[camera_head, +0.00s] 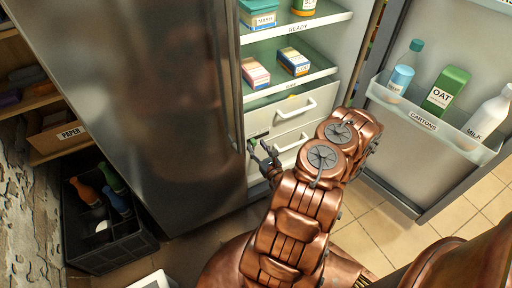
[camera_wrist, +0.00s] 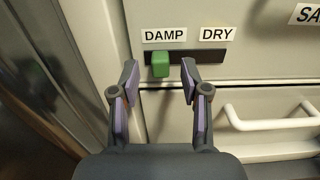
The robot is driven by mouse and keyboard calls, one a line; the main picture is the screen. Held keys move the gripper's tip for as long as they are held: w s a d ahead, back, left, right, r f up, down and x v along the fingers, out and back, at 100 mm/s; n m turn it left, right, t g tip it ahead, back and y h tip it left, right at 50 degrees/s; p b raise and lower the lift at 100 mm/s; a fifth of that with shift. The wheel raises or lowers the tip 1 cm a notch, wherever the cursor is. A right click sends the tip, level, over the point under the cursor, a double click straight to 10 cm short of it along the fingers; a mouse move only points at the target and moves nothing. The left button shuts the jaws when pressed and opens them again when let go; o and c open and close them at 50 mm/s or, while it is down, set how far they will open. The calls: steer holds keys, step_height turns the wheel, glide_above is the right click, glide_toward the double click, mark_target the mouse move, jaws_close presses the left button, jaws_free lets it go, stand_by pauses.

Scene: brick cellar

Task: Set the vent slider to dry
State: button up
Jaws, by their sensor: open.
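The vent slider's green knob (camera_wrist: 160,66) sits at the left end of a dark slot (camera_wrist: 212,56) on a pale drawer front. It is under the DAMP label (camera_wrist: 164,35); the DRY label (camera_wrist: 217,34) is to its right. My gripper (camera_wrist: 159,78) is open in the wrist view, with one finger on each side of the knob. Gaps show between the knob and both fingers. How close the fingertips are to the panel is hard to tell. In the head view my gripper (camera_head: 262,151) is small, at the drawers inside the open fridge.
A white drawer handle (camera_wrist: 268,121) is at the right of the wrist view. The fridge's closed steel door (camera_head: 150,100) stands left of my gripper. The open door's shelf (camera_head: 430,124) holds cartons and bottles. A black crate (camera_head: 105,255) with bottles stands lower left.

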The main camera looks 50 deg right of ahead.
steer(key=shift+w+d, duration=0.2)
steer(key=shift+w, duration=0.4)
steer(key=shift+c, duration=0.4)
jaws_close()
